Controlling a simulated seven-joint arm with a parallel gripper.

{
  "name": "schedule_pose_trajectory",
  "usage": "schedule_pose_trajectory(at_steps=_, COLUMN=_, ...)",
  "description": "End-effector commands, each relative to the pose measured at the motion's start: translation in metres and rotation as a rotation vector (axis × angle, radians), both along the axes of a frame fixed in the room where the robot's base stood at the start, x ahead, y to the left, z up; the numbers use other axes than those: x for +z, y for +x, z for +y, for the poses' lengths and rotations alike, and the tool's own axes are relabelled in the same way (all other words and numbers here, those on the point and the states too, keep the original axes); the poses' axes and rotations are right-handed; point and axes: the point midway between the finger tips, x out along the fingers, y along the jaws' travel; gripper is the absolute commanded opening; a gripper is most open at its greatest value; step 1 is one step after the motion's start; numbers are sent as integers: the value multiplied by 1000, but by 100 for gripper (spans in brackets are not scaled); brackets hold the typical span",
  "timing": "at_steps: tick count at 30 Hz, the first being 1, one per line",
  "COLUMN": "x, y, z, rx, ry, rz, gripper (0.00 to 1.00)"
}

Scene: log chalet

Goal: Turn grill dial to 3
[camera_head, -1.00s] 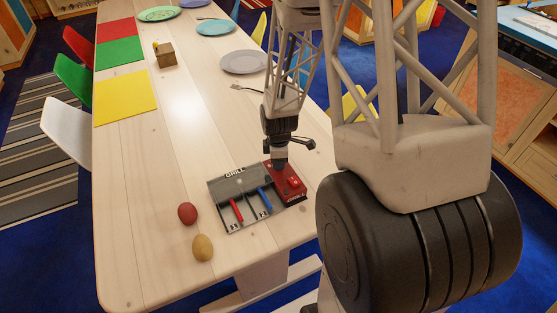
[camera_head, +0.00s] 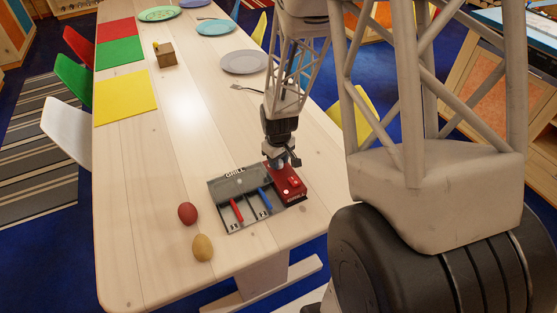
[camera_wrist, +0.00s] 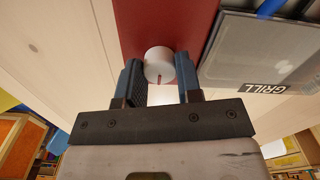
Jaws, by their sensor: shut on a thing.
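The grill unit has a dark grey grill panel (camera_head: 235,186), labelled GRILL, and a red control panel (camera_head: 290,184) at its right. The dial (camera_wrist: 159,62) is a round white knob with a short red mark on its rim, which points toward the palm side in the wrist view. My gripper (camera_wrist: 160,78) is shut on the dial, one blue-grey finger on each side. In the head view my gripper (camera_head: 279,163) is at the far end of the red panel and hides the dial. I cannot read any dial numbers.
A red lever (camera_head: 236,210) and a blue lever (camera_head: 264,199) lie beside the red panel. A red egg-shaped object (camera_head: 187,213) and a tan one (camera_head: 203,248) rest at the left on the wooden table (camera_head: 150,190). Plates and coloured mats are farther back.

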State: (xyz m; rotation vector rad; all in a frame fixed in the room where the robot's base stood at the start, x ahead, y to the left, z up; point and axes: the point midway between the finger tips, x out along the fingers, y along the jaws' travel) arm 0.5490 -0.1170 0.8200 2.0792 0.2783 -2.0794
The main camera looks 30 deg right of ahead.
Motion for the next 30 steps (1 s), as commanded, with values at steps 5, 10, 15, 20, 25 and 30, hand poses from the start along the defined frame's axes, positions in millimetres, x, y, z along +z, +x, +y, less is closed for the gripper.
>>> schedule_pose_trajectory(at_steps=5, x=1, y=1, z=0, rx=-167, ry=0, rz=-2, gripper=9)
schedule_pose_trajectory(at_steps=10, x=1, y=1, z=0, rx=-328, ry=0, rz=-1, gripper=9)
schedule_pose_trajectory(at_steps=15, x=1, y=1, z=0, rx=-489, ry=0, rz=-2, gripper=9)
schedule_pose_trajectory(at_steps=20, x=1, y=1, z=0, rx=-641, ry=0, rz=-2, gripper=9)
schedule_pose_trajectory(at_steps=25, x=1, y=1, z=-1, rx=-793, ry=1, rz=-3, gripper=9)
schedule_pose_trajectory(at_steps=30, x=1, y=1, z=-1, rx=-916, ry=1, rz=-3, gripper=9)
